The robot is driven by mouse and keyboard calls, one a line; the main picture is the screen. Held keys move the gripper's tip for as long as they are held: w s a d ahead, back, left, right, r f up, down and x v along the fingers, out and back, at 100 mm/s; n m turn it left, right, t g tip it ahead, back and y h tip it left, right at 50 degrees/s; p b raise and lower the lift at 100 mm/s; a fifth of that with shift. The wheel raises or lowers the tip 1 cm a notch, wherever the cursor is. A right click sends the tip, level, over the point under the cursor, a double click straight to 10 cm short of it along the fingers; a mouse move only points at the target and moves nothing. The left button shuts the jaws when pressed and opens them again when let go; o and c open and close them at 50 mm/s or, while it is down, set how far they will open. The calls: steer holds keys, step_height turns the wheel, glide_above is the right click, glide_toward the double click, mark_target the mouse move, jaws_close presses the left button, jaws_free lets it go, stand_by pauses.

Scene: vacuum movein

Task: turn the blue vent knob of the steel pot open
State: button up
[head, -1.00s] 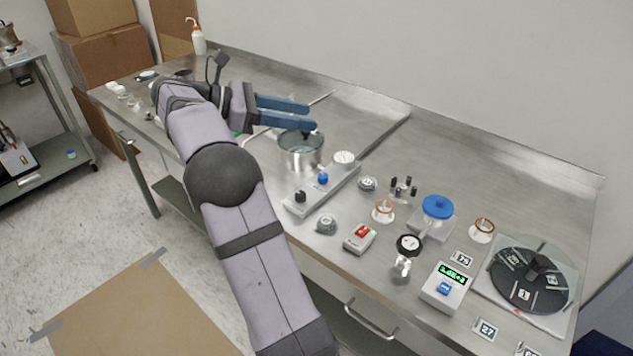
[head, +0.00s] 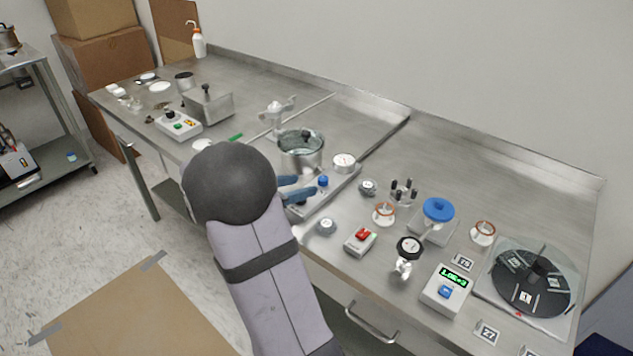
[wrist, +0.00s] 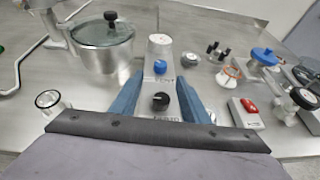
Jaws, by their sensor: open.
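The steel pot (head: 302,155) stands behind the manifold, its lidded top also showing in the wrist view (wrist: 103,48). The blue vent knob (head: 323,181) sits on a narrow steel manifold (head: 342,188) in front of the pot; in the wrist view the knob (wrist: 160,67) lies just beyond my fingertips, roughly centred between them. My gripper (head: 305,187) is open and empty, low over the manifold. In the wrist view its blue fingers (wrist: 159,80) flank the black knob (wrist: 160,101), which is nearer the wrist. Contact with either knob cannot be made out.
A white dial gauge (head: 344,161) stands at the manifold's far end. A steel box (head: 207,106) and a white fitting (head: 276,113) stand behind.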

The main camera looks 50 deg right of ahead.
mark_target(319, 181)
steer(key=shift+d, duration=0.15)
steer(key=shift+p+x, duration=0.4)
steer(key=shift+x, duration=3.15)
jaws_close()
steer(key=c, duration=1.1)
jaws_free()
